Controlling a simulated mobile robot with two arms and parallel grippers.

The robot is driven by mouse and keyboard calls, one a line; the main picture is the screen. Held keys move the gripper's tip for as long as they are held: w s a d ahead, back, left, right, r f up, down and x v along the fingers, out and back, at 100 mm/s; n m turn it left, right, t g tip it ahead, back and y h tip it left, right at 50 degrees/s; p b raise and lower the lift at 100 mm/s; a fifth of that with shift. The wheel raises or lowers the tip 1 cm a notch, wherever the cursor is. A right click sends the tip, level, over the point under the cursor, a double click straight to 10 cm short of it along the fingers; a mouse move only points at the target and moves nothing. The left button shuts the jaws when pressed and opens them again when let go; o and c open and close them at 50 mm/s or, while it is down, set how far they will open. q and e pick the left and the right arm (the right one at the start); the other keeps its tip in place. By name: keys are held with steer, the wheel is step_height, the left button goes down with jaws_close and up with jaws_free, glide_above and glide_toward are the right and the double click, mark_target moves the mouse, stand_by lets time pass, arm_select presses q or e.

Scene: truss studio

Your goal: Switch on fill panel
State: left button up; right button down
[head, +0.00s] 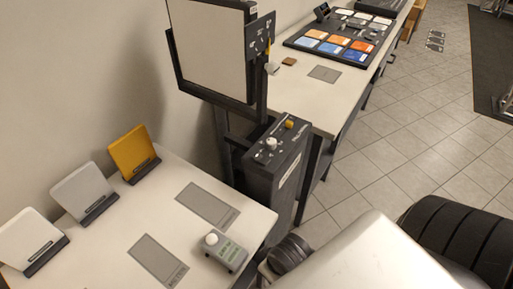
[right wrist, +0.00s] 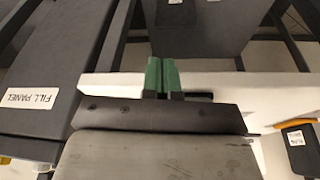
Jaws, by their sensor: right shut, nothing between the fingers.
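The fill panel (head: 212,50) is a large pale rectangular panel in a dark frame, standing against the wall in the head view. Below it is a dark control box (head: 280,150) with a white knob (head: 271,143) and an orange knob (head: 290,124) on top. In the right wrist view, the dark box labelled FILL PANEL (right wrist: 45,60) is at the left, its label upside down. My right gripper (right wrist: 162,73) has green fingertips, shut and empty, to the right of that box and apart from it. My left gripper is not in view.
A near white table (head: 110,225) holds several tilted cards, grey mats and a small grey device with a white knob (head: 225,250). A far table (head: 340,95) carries a console with coloured pads (head: 335,40). Tiled floor (head: 400,145) is open at the right.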

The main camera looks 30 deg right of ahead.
step_height(320, 180, up, 7)
steer(key=w+n, duration=0.3)
steer(key=n+g+y, duration=0.2)
steer(key=n+g, duration=0.1)
steer(key=n, duration=1.1)
glide_toward(254, 156)
steer(key=s+a+f, duration=0.3)
steer(key=s+a, duration=0.1)
steer(key=w+d+r+n+y, duration=0.1)
steer(key=w+d+r+n, duration=0.1)
steer(key=d+r, duration=0.4)
step_height(254, 156, up, 4)
steer(key=shift+w+d+f+n, duration=0.3)
steer(key=shift+w+n, duration=0.1)
steer(key=shift+n, duration=0.1)
steer(key=p+x, duration=0.1)
steer(key=x, duration=0.3)
steer(key=p+x, duration=0.1)
steer(key=x, duration=0.3)
steer(key=p+x, duration=0.1)
steer(key=x, duration=0.3)
steer(key=shift+w+f, duration=0.15)
steer(key=shift+w, duration=0.25)
steer(key=shift+w+a+f, duration=0.1)
steer(key=shift+w+f, duration=0.15)
steer(key=shift+f, duration=0.45)
